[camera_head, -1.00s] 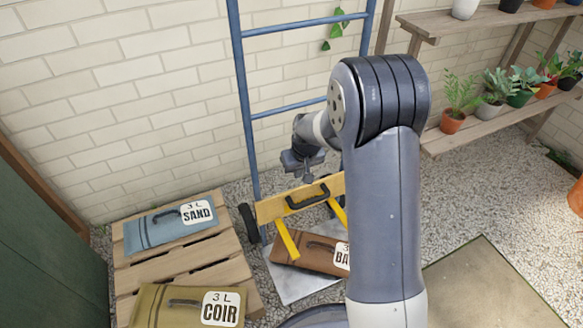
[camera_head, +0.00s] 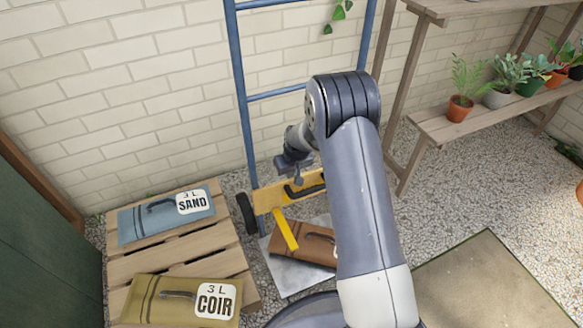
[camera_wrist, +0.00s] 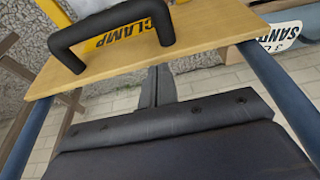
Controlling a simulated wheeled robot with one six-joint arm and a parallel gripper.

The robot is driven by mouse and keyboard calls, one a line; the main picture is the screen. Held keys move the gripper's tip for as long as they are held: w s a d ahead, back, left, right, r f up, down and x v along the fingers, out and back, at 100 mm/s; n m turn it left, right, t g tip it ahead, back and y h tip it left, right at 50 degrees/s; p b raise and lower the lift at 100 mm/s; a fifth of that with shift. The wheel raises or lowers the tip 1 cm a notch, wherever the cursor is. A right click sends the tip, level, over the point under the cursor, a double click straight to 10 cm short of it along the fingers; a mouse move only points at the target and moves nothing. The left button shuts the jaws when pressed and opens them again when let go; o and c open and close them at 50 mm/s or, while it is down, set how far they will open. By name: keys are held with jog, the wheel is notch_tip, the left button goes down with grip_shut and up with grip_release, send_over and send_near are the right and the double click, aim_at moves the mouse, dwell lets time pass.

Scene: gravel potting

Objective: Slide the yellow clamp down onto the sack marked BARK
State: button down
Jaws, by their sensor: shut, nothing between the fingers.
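The yellow clamp (camera_head: 265,200) is a flat bar with a black handle, set across the blue upright frame, with a yellow leg slanting down in front of the brown sack (camera_head: 290,240). The sack lies on a grey metal plate below the bar; my arm covers most of its label. My gripper (camera_head: 298,181) is shut and empty, close to the clamp's handle. In the wrist view the clamp (camera_wrist: 215,25), lettered CLAMP, and its handle (camera_wrist: 110,38) lie just beyond my shut fingers (camera_wrist: 157,88); I see no grip on the handle.
A pallet (camera_head: 190,256) at left bears the SAND sack (camera_head: 140,222) and the COIR sack (camera_head: 165,310). A shelf (camera_head: 440,128) with potted plants stands at right. Gravel lies between.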

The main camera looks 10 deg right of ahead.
jog(key=shift+f, duration=0.5)
notch_tip(320, 180, down, 13)
jog(key=b, duration=0.7)
jog(key=shift+r, duration=0.15)
jog(key=shift+s, duration=0.1)
jog(key=w+p+v, duration=0.1)
jog(key=p+v, duration=0.5)
jog(key=v, duration=0.8)
jog(key=shift+r, duration=0.2)
jog(key=shift+a, duration=0.15)
